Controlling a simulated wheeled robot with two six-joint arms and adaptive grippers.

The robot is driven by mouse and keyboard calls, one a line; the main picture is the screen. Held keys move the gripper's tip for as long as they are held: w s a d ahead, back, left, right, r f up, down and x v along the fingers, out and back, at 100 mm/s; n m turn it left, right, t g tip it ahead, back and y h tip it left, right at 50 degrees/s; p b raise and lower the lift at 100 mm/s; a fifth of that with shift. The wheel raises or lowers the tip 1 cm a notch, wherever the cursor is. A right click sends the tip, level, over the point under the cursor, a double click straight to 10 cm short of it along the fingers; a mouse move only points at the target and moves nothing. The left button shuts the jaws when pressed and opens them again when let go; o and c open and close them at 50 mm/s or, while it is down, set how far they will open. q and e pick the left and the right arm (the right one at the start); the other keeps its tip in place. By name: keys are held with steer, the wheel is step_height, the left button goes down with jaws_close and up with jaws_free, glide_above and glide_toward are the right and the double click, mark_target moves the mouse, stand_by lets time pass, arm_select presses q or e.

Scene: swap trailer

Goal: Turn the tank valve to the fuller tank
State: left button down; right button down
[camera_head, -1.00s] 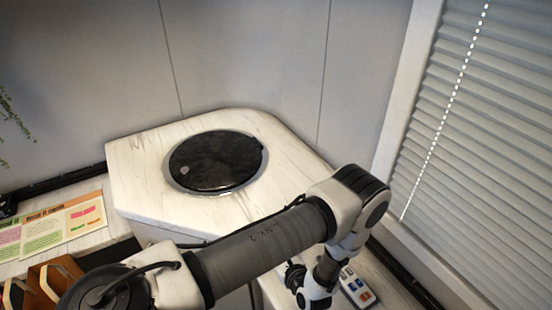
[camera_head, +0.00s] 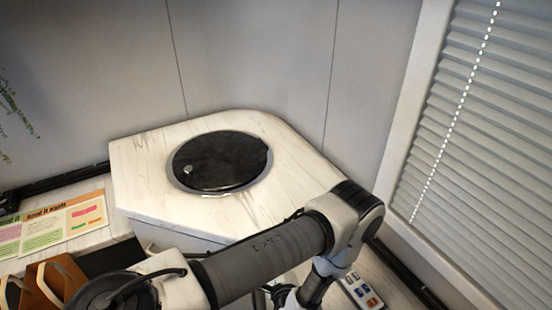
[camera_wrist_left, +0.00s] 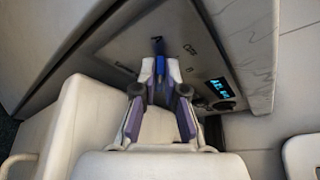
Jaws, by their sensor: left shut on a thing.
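In the left wrist view my left gripper (camera_wrist_left: 160,78) has its purple-lined fingers closed together at the tips. They are shut on a small dark and blue valve handle (camera_wrist_left: 158,47), which sticks out beyond the fingertips along a grey panel (camera_wrist_left: 205,65). A lit cyan display (camera_wrist_left: 220,88) is to the right of the handle. In the head view my left arm crosses the bottom, and its gripper is hidden. No tank can be made out. My right gripper is not in view.
In the head view a pale corner counter (camera_head: 145,180) carries a round black lid (camera_head: 220,162). A small button panel (camera_head: 362,291) lies near my arm. Blinds (camera_head: 480,130) stand at the right, printed sheets (camera_head: 60,222) and a brown box (camera_head: 58,282) at the left.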

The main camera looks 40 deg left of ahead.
arm_select(q)
steer(key=shift+f+n+t, duration=0.1)
steer(key=shift+n+t, duration=0.2)
steer(key=shift+n, duration=0.1)
steer(key=c, duration=1.2)
jaws_free()
steer(key=shift+a, duration=0.1)
steer(key=shift+c, duration=0.2)
steer(key=v, duration=0.7)
steer(key=shift+d, duration=0.3)
steer(key=shift+a, duration=0.15)
